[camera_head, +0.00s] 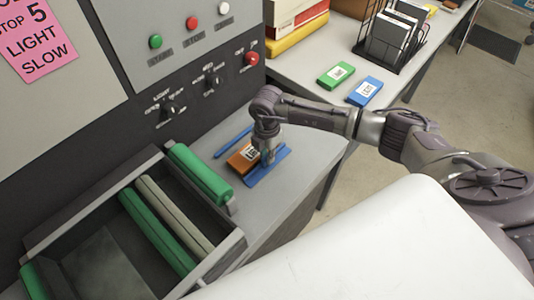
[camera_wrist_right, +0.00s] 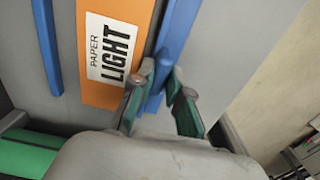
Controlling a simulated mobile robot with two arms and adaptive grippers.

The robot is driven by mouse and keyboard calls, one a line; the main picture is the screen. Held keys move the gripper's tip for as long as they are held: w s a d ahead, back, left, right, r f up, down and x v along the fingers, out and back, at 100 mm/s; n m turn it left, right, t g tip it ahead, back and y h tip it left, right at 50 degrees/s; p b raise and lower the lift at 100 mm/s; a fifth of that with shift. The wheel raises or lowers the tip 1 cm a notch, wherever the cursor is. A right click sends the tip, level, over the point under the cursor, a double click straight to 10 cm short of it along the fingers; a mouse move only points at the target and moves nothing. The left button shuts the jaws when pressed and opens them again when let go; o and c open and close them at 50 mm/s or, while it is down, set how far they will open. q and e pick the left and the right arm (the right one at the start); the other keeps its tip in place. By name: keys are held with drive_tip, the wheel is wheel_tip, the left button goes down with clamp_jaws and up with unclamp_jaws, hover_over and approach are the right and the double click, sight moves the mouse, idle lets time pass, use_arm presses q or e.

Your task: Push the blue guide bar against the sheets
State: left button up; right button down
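The blue guide bar (camera_head: 268,168) lies on the grey laminator table, along the near right side of the orange sheets (camera_head: 240,161). In the right wrist view, the blue guide bar (camera_wrist_right: 177,35) runs beside the orange sheets (camera_wrist_right: 92,95), labelled "PAPER LIGHT", with a narrow gap or none; I cannot tell if they touch. My right gripper (camera_head: 267,157) points down at the bar. In the wrist view its fingers (camera_wrist_right: 160,88) are apart, with the bar's lower end between them, nearer the left finger. My left gripper is out of view.
A second blue bar (camera_head: 233,142) lies on the sheets' far side. Green and pale rollers (camera_head: 200,174) in an open dark frame stand to the left. The control panel (camera_head: 190,55) rises behind. Green (camera_head: 336,75) and blue (camera_head: 364,91) packs lie on the back table.

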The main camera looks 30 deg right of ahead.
sight(255, 152)
idle(0.3)
drive_tip(key=w+b, duration=0.1)
drive_tip(key=w+a+b, duration=0.1)
drive_tip(key=w, duration=0.1)
drive_tip(key=w+b, duration=0.1)
drive_tip(key=shift+w+a+f+b, duration=0.1)
drive_tip(key=shift+w+a+b, duration=0.05)
drive_tip(key=shift+a+b, duration=0.15)
drive_tip(key=shift+w, duration=0.2)
drive_tip(key=shift+s+r, duration=0.1)
drive_tip(key=shift+r, duration=0.2)
drive_tip(key=c, duration=1.4)
unclamp_jaws()
drive_tip(key=shift+o, duration=1.4)
drive_tip(key=shift+w+a+f, duration=0.1)
drive_tip(key=shift+w+f, duration=0.05)
drive_tip(key=shift+w, duration=0.05)
drive_tip(key=shift+s, duration=0.1)
wheel_tip(255, 152, up, 12)
